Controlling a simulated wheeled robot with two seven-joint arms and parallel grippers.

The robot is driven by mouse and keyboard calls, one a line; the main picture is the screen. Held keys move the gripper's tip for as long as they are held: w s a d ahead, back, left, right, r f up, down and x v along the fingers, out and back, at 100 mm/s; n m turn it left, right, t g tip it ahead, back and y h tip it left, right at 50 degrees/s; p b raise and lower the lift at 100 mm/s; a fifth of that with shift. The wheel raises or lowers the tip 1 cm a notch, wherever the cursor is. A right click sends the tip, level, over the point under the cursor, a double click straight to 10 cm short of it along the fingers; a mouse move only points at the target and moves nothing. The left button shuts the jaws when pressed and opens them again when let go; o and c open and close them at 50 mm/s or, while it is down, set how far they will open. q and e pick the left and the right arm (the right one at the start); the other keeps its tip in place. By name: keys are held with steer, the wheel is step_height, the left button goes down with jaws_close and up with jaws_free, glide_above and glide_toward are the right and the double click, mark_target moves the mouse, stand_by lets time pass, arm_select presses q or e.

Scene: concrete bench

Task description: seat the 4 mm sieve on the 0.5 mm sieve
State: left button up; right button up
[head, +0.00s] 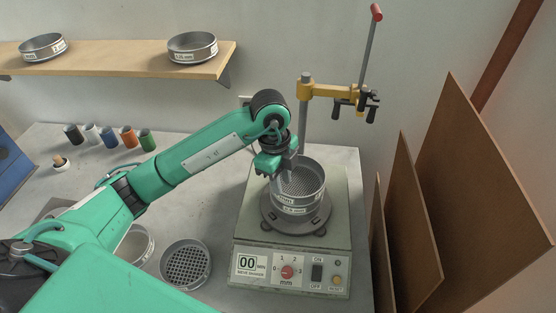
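A stack of steel sieves (312,190) stands on the shaker's round plate, with two labels one above the other on its front. The lower label seems to read 0.5 mm; the upper one is too small to read. The top sieve shows a perforated mesh inside. My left gripper (281,172) is at the stack's left back rim, fingers pointing down over the rim. I cannot tell whether the fingers grip it or stand apart. Whether the top sieve is fully seated is also unclear. My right gripper is out of view.
The shaker (340,262) has a clamp post (305,125) behind the stack. A coarse sieve (186,264) and a partly hidden pan (137,246) lie on the bench. Two sieves (192,47) (43,47) sit on the shelf. Several small jars (110,137) stand left; brown boards (415,225) lean right.

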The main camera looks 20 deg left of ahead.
arm_select(q)
step_height(320, 180, up, 9)
steer(key=a+b, duration=0.1)
steer(key=shift+w+a, duration=0.15)
steer(key=shift+f, duration=0.1)
stand_by(0.6)
